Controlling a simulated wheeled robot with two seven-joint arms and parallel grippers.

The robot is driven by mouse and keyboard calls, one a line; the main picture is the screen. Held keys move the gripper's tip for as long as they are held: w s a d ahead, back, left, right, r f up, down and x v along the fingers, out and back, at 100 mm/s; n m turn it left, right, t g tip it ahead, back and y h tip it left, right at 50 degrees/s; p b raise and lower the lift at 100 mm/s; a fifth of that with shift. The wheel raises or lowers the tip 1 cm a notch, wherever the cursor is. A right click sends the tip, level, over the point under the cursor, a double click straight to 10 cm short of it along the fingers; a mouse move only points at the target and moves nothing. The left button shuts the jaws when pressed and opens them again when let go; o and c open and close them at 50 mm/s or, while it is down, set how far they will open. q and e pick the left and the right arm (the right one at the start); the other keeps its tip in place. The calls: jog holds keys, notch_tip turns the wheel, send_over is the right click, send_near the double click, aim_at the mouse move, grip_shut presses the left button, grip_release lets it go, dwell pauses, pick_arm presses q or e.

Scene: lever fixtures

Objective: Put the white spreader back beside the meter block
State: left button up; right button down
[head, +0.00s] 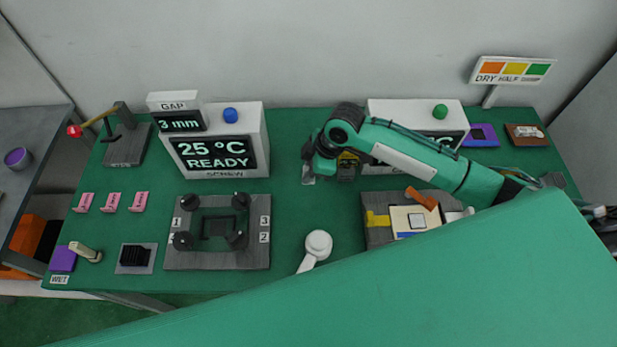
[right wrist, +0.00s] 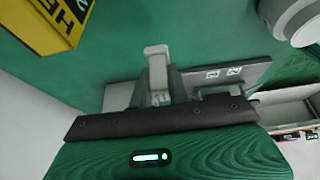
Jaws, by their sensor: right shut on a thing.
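My right gripper (head: 309,169) is at the back middle of the green table, low beside the yellow and black meter block (head: 346,166), on its left. It is shut on a small pale piece, the white spreader (head: 308,179), which shows just below the fingers. In the right wrist view the pale spreader (right wrist: 157,60) stands out between the grey fingers (right wrist: 158,92). The meter block (right wrist: 62,22) is at the upper left there, apart from the spreader. Whether the spreader touches the table cannot be told. My left gripper is not in view.
A white round-headed thing (head: 318,244) is in front. White display boxes (head: 254,117) stand behind. Green table is clear between the plate and the meter block.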

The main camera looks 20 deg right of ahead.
jog(key=shift+f+p, duration=0.3)
jog(key=shift+f, duration=1.95)
jog(key=c, duration=1.3)
grip_release()
jog(key=shift+f, duration=0.15)
jog(key=shift+c, duration=0.2)
jog(key=b+v, duration=0.1)
jog(key=v, duration=1.1)
jog(key=shift+b, duration=0.3)
